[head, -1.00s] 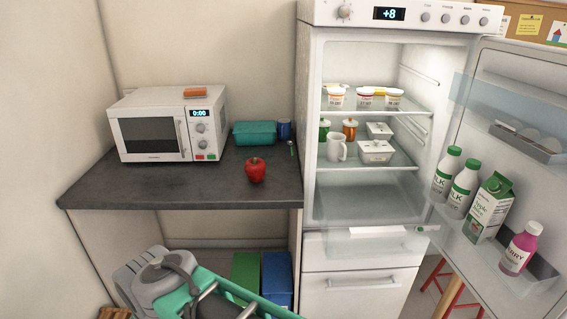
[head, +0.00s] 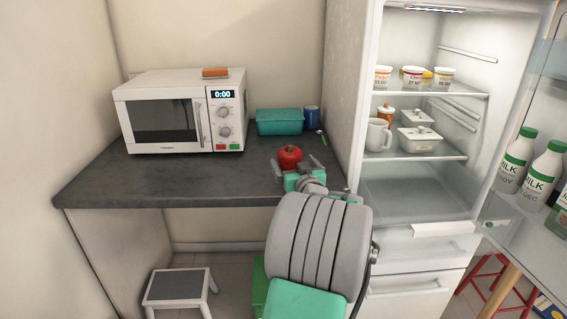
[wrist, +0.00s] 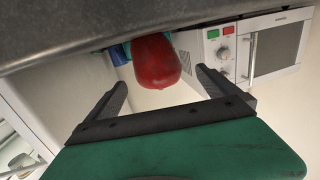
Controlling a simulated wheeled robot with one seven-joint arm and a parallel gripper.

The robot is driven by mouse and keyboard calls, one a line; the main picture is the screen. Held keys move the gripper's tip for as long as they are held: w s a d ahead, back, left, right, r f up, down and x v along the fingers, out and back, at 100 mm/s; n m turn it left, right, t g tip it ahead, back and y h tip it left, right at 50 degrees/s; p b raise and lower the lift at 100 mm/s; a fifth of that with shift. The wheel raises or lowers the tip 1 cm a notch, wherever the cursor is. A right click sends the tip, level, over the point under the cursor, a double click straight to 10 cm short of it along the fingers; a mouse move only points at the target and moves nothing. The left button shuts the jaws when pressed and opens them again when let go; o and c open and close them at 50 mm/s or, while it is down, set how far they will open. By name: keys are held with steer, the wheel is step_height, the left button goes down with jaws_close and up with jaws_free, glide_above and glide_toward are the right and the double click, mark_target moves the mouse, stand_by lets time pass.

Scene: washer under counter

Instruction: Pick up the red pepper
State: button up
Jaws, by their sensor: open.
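The red pepper (head: 290,155) stands on the dark counter (head: 150,185) near its right end. My gripper (head: 297,168) is open and empty, reaching over the counter's front edge towards the pepper. Its fingers are spread on either side of the pepper in the head view, hiding the pepper's lower part. In the wrist view, which looks upside down, the pepper (wrist: 155,62) appears in line with the gap between the two dark fingertips (wrist: 162,80). I cannot tell whether the fingertips reach past its near side.
A white microwave (head: 180,112) stands to the left. A teal container (head: 279,122) and a blue cup (head: 312,117) stand behind the pepper. The open fridge (head: 372,240) is close on the right. A grey stool (head: 180,285) stands below the counter.

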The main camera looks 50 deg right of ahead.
steer(key=x, duration=0.6)
steer(key=shift+s+d+f+p, duration=0.1)
steer(key=shift+d+f+p, duration=0.1)
steer(key=shift+p, duration=0.2)
steer(key=shift+a+r, duration=0.1)
steer(key=c, duration=1.5)
